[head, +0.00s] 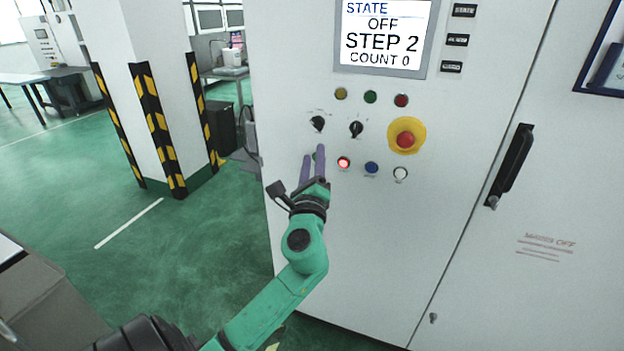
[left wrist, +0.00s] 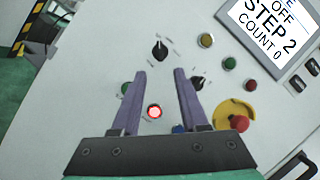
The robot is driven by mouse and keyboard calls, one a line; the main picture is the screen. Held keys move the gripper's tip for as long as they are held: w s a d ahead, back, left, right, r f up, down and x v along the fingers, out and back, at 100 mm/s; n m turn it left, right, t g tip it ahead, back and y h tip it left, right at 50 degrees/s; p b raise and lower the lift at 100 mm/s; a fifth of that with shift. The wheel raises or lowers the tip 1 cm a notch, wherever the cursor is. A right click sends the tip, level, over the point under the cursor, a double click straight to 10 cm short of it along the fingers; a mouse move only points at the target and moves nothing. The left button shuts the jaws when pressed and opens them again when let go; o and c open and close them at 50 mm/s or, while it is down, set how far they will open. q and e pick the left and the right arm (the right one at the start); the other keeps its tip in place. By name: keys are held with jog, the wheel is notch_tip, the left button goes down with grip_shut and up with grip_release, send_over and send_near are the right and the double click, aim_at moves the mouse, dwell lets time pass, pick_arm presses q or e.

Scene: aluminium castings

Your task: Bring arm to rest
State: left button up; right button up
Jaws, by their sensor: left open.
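My left arm is green and reaches up from the bottom of the head view. Its left gripper (head: 313,152) has two purple fingers, open and empty, in front of the control cabinet's button panel. In the head view the fingers overlap the left end of the lower button row, partly hiding a green button (head: 319,154). A lit red button (head: 343,162) shows just right of the fingers. In the left wrist view the left gripper (left wrist: 162,80) is apart, with the lit red button (left wrist: 155,111) seen between the fingers. My right gripper is not in view.
The white cabinet (head: 350,240) fills the middle and right, with a screen (head: 383,35) reading OFF, STEP 2, COUNT 0. A red emergency stop (head: 405,139), two black knobs and a black door handle (head: 512,165) stick out. Left of the cabinet stands a striped pillar (head: 150,90) on open green floor.

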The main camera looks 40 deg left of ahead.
pick_arm(q)
jog(key=v, duration=0.4)
jog(key=shift+s+d+f+b, duration=0.1)
jog(key=shift+s+b, duration=0.05)
jog(key=shift+b, duration=0.25)
jog(key=w+f+n+g+h, duration=0.1)
jog(key=w+f+g+h, duration=0.15)
jog(key=f, duration=1.05)
jog(key=w+f+n+g+h, duration=0.1)
jog(key=w+f+g+h, duration=0.15)
jog(key=f, duration=0.95)
jog(key=s+d+f+n+g+h, duration=0.15)
jog(key=s+f, duration=0.25)
jog(key=f, duration=0.7)
jog(key=s+d+f+n+g+h, duration=0.1)
jog(key=s+f+n+g+h, duration=0.2)
jog(key=f, duration=0.9)
jog(key=s+d+f+n+g+h, duration=0.1)
jog(key=s+d+f+n+g, duration=0.1)
jog(key=s+f, duration=0.5)
jog(key=s+d+f+n+g+h, duration=0.1)
jog(key=s+f+n, duration=0.4)
jog(key=s, duration=1)
jog(key=s+d+f+n+g+h, duration=0.1)
jog(key=s+d+f+n+g, duration=0.2)
jog(key=s+f, duration=0.5)
jog(key=s, duration=0.3)
jog(key=shift+d+f, duration=0.3)
jog(key=shift+f, duration=0.1)
